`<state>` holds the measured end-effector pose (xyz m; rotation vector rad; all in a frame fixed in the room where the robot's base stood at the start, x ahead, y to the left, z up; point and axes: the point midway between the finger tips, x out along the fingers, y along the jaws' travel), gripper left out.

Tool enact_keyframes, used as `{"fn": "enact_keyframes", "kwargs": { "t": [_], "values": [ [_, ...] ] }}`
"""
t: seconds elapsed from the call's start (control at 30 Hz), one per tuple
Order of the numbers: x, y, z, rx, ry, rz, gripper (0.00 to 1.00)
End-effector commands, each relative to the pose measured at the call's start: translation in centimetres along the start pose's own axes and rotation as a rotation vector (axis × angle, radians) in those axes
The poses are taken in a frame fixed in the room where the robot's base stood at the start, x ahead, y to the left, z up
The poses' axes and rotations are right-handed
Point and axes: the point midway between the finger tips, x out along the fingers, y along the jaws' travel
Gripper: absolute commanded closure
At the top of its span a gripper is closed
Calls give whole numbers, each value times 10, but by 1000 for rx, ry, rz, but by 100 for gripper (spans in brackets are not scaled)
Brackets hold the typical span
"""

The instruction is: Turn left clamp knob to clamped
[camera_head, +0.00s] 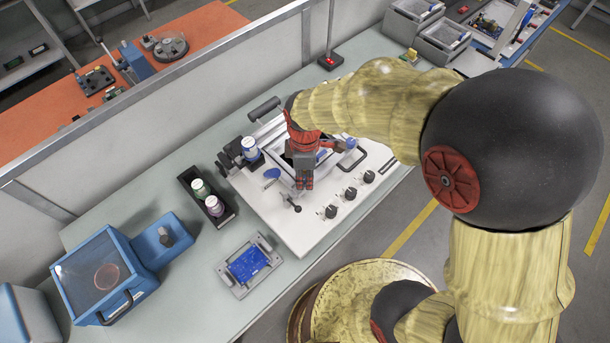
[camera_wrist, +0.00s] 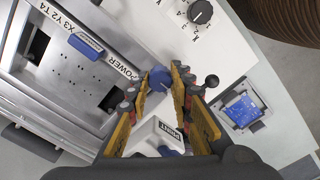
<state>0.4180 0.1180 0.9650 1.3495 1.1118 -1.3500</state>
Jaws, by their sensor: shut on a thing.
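My gripper (camera_head: 304,186) reaches down over the white machine panel (camera_head: 264,207). In the wrist view its fingertips (camera_wrist: 168,84) close on a blue knob (camera_wrist: 160,77) beside the word POWER at the tray's corner. The head view hides this knob behind my gripper. Another blue part (camera_head: 271,173) shows to the left of my gripper, and one (camera_head: 350,143) to its right. The turn position of the held knob cannot be read. A white piece with lettering (camera_wrist: 152,136) shows between my fingers.
A black-knobbed lever (camera_head: 291,205) stands just in front of my gripper, with several black dials (camera_head: 330,211) to its right. A black bin (camera_head: 228,217) with bottles stands to the left.

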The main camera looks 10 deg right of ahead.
Motion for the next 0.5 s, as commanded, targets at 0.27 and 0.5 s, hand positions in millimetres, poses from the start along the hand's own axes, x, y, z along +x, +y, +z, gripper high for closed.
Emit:
{"fn": "enact_keyframes", "kwargs": {
  "t": [0.27,0.5],
  "values": [
    [0,0,0,0,0,0,100],
    [-1,0,0,24,0,0,100]
  ]
}}
